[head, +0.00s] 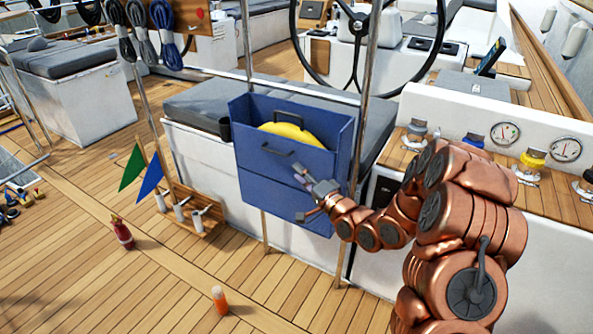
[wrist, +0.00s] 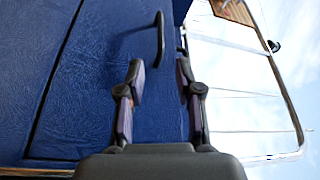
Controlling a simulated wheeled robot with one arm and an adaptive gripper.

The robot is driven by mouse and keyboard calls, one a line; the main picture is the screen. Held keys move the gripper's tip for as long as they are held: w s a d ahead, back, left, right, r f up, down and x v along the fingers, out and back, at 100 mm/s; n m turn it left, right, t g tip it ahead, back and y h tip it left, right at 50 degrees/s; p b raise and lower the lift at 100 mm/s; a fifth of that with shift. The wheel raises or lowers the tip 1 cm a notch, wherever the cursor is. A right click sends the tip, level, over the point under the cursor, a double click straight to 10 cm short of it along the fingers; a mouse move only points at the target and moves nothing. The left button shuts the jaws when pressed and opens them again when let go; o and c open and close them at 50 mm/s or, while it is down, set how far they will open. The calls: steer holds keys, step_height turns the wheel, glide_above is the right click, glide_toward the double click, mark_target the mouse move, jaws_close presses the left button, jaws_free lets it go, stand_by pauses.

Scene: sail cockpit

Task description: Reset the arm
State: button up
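My copper arm reaches in from the right in the head view. My gripper (head: 312,192) is in front of the blue drawer box (head: 255,172). In the wrist view my gripper (wrist: 160,75) has its two fingers apart with nothing between them. The blue drawer face (wrist: 100,75) fills the left and middle of that view. A dark handle (wrist: 160,38) on it lies just beyond the fingertips, apart from them. In the head view the upper drawer stands open with a yellow object (head: 295,133) inside, and its handle (head: 277,150) is left of my gripper.
A steering wheel (head: 355,45) and steel posts stand behind and beside the box. A gauge console (head: 505,132) is at the right. A rack with green (head: 132,168) and blue flags, a red bottle (head: 122,233) and an orange bottle (head: 219,299) are on the deck. The front deck is mostly clear.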

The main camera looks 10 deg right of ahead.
stand_by(0.4)
steer(key=s+d+f+n+g+h, duration=0.2)
steer(key=s+d+n+g+h, duration=0.25)
steer(key=s, duration=0.45)
steer(key=s+d+f+n+g+h, duration=0.1)
steer(key=s+d+n+g+h, duration=0.15)
steer(key=s+g+h, duration=0.4)
steer(key=s+a+r+n+g+y, duration=0.1)
steer(key=s+r+g, duration=0.15)
steer(key=s, duration=0.85)
steer(key=s+a+r+g, duration=0.1)
steer(key=s+g, duration=0.2)
steer(key=s, duration=0.9)
steer(key=s+a+r+n+g+y, duration=0.1)
steer(key=s+r+g, duration=0.15)
steer(key=s, duration=0.85)
step_height(320, 180, up, 16)
steer(key=p, duration=1.4)
steer(key=shift+w+p, duration=0.3)
steer(key=shift+p, duration=0.05)
